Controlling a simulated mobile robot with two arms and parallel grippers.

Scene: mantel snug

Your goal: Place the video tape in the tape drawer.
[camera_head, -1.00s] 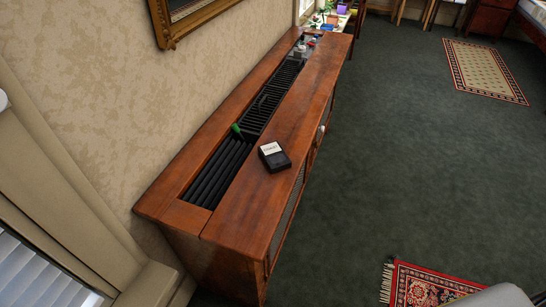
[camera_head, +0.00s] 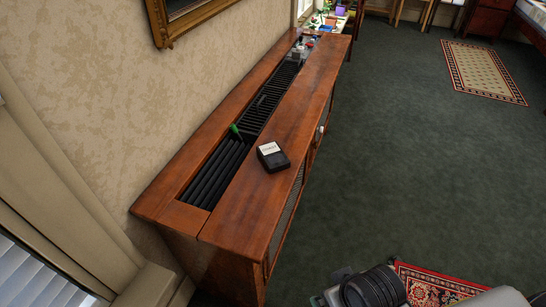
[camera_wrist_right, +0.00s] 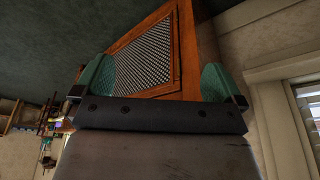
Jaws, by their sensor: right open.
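The video tape appears to be the small black box with a white label (camera_head: 273,157), lying flat on the wooden top of a long cabinet (camera_head: 255,212), near its front edge. A long recess in the cabinet top holds black slats or slots (camera_head: 216,173); I cannot tell whether this is the tape drawer. No open drawer shows on the cabinet front. My right gripper (camera_wrist_right: 158,80) is open and empty in the right wrist view, its two green fingers wide apart before the cabinet's mesh door (camera_wrist_right: 147,58). The tape is not seen there. My left gripper is not in view.
A small green object (camera_head: 236,130) stands in the recess. Small items (camera_head: 302,45) sit at the cabinet's far end. A red rug (camera_head: 430,287) lies near the bottom right. The green carpet (camera_head: 400,150) right of the cabinet is clear.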

